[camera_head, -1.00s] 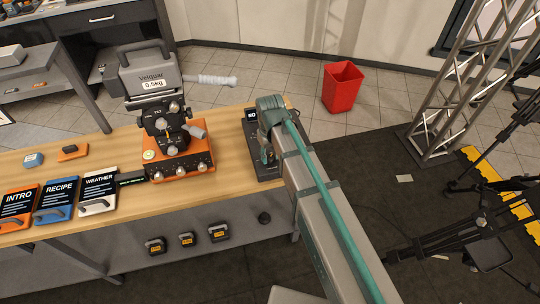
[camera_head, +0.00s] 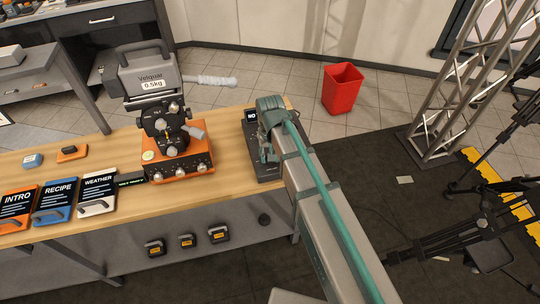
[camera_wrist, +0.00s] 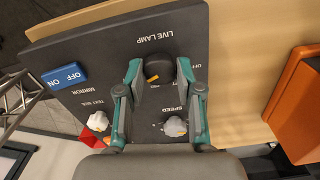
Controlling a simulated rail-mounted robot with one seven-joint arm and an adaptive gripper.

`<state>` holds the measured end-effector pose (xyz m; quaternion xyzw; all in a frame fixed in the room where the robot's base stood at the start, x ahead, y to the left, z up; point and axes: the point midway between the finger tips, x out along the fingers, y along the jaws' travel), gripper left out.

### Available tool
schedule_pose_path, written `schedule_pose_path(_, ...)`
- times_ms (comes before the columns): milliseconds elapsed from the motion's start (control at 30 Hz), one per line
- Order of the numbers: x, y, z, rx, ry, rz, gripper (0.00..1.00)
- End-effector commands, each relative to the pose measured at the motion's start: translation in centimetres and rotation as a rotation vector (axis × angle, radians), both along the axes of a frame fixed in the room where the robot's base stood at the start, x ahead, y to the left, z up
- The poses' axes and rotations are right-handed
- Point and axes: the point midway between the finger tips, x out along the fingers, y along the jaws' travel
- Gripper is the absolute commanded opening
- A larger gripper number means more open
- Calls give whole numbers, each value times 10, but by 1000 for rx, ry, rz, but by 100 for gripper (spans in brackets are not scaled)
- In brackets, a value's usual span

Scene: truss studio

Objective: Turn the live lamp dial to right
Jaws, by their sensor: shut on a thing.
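The control panel (camera_wrist: 95,40) is a dark plate with printed labels in the wrist view. The live lamp dial (camera_wrist: 159,72) is a black round knob with an orange mark, below the LIVE LAMP label. My gripper (camera_wrist: 158,67) is shut on this dial, one teal fingertip on each side of it. In the head view the panel (camera_head: 267,172) lies at the right end of the wooden table, and my gripper (camera_head: 268,152) is over it. My arm hides much of the panel there, and the dial cannot be made out.
A grey speed knob (camera_wrist: 175,127) sits between my fingers' bases. A white text size knob (camera_wrist: 98,121) and a blue OFF/ON switch (camera_wrist: 67,76) are to the left. The orange camera-topped box (camera_head: 180,165) stands left of the panel on the table (camera_head: 225,140).

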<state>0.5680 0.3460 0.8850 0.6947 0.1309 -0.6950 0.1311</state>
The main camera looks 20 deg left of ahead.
Motion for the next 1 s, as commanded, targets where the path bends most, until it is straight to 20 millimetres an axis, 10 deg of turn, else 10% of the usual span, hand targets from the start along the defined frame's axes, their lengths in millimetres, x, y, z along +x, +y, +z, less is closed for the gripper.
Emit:
schedule_pose_path(133, 1, 0, 1, 1, -2, 0, 1)
schedule_pose_path(167, 1, 0, 1, 1, -2, 0, 39)
schedule_pose_path(300, 1, 0, 0, 0, -1, 0, 61)
schedule_pose_path(667, 0, 0, 3, 0, -1, 1, 61)
schedule_pose_path(1000, 1, 1, 48, 2, -3, 1, 61)
